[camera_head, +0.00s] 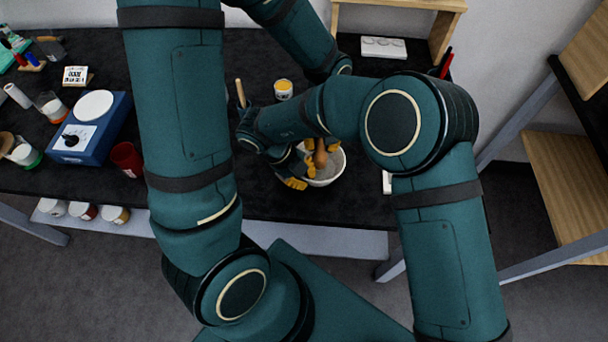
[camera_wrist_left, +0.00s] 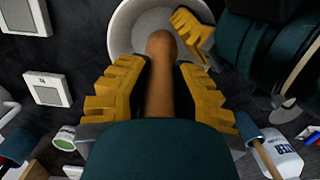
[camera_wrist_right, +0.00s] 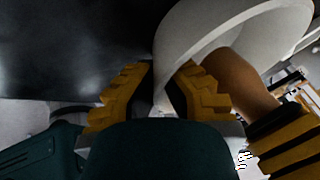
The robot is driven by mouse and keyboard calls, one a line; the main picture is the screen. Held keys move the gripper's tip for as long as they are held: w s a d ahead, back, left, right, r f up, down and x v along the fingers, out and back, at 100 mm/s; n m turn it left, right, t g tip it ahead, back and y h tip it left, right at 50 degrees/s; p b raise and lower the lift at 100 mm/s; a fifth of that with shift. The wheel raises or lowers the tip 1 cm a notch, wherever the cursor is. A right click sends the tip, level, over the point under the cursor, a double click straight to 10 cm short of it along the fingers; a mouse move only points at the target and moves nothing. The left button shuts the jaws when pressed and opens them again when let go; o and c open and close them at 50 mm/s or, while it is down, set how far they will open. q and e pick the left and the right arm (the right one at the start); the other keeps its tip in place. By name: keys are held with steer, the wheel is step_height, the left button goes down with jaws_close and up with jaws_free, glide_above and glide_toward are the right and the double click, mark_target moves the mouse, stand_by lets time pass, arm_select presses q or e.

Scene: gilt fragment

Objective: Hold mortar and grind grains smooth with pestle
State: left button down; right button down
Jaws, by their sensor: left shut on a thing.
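The pale grey mortar (camera_head: 338,163) stands on the dark table with greyish grains (camera_head: 324,170) in its bowl. My left gripper (camera_head: 320,144) is shut on the brown wooden pestle (camera_head: 321,157), whose rounded end is down in the bowl. In the left wrist view the pestle (camera_wrist_left: 160,75) runs between the yellow fingers towards the mortar (camera_wrist_left: 122,30). My right gripper (camera_head: 292,180) is at the mortar's left rim. In the right wrist view its fingers (camera_wrist_right: 166,85) are on either side of the mortar wall (camera_wrist_right: 172,45) and appear closed on it. The bowl's inside is mostly hidden there.
A small yellow-topped jar (camera_head: 283,89) stands behind the mortar. A dark red cup (camera_head: 127,159) and a blue device (camera_head: 90,130) are to the left. A white tile (camera_head: 387,182) lies right of the mortar. My arms cover much of the table.

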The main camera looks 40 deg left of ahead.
arm_select(q)
steer(key=shift+s+a+r, duration=0.15)
steer(key=shift+r, duration=0.3)
arm_select(e)
steer(key=c, duration=1.1)
jaws_free()
steer(key=shift+o, duration=0.2)
arm_select(q)
steer(key=shift+s, duration=0.1)
arm_select(e)
steer(key=shift+w, duration=0.1)
steer(key=shift+r, duration=0.15)
